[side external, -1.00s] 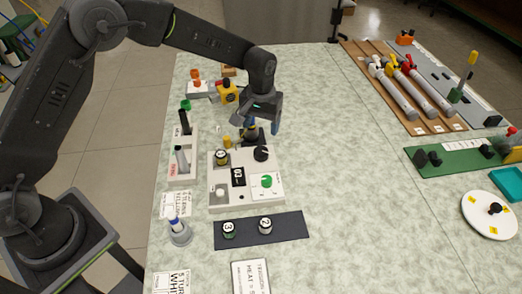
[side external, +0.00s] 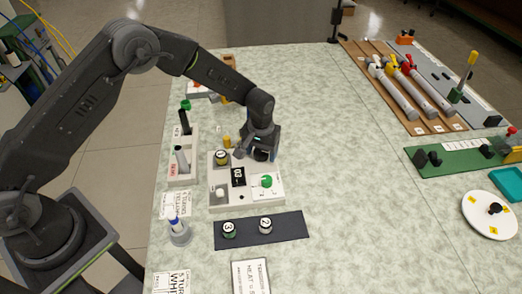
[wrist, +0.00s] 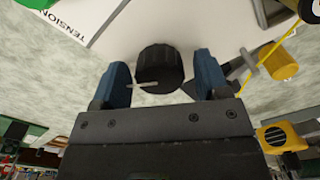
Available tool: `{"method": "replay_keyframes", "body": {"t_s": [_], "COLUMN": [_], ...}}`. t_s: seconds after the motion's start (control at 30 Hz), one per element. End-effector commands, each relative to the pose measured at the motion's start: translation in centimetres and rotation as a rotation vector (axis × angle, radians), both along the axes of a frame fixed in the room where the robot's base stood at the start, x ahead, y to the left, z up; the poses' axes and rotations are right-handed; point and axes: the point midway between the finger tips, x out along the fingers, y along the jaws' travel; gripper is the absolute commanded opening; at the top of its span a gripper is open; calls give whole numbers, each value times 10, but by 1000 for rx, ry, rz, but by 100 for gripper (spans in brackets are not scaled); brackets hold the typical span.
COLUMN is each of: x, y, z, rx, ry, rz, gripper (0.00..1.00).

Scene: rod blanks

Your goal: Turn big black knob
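The big black knob (wrist: 160,68) has a ribbed side and a pale pointer line. It sits on the white panel box (side external: 247,202). In the side external view the knob (side external: 261,155) is partly covered by my gripper (side external: 259,149), which is low over the box's back right corner. In the wrist view my gripper (wrist: 161,72) is open, with one blue finger on each side of the knob. A gap shows between each finger and the knob, and nothing is held.
A dark mat (side external: 247,232) with two jars lies in front. Table right of the box is clear.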

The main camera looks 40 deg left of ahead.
Motion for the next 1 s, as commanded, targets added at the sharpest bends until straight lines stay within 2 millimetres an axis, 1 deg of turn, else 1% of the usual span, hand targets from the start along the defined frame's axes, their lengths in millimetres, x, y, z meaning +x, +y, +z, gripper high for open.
{"method": "replay_keyframes", "body": {"t_s": [0.03,0.07,0.47,0.5,0.63,0.9,1.0], "x": [0,0,0,0,0,0,0], "y": [0,0,0,0,0,0,0], "z": [0,0,0,0,1,1,1], "rx": [0,0,0,0,0,0,0], "ry": [0,0,0,0,0,1,1], "rz": [0,0,0,0,35,278,334], "gripper": [63,60,22,21,21,21,21]}}
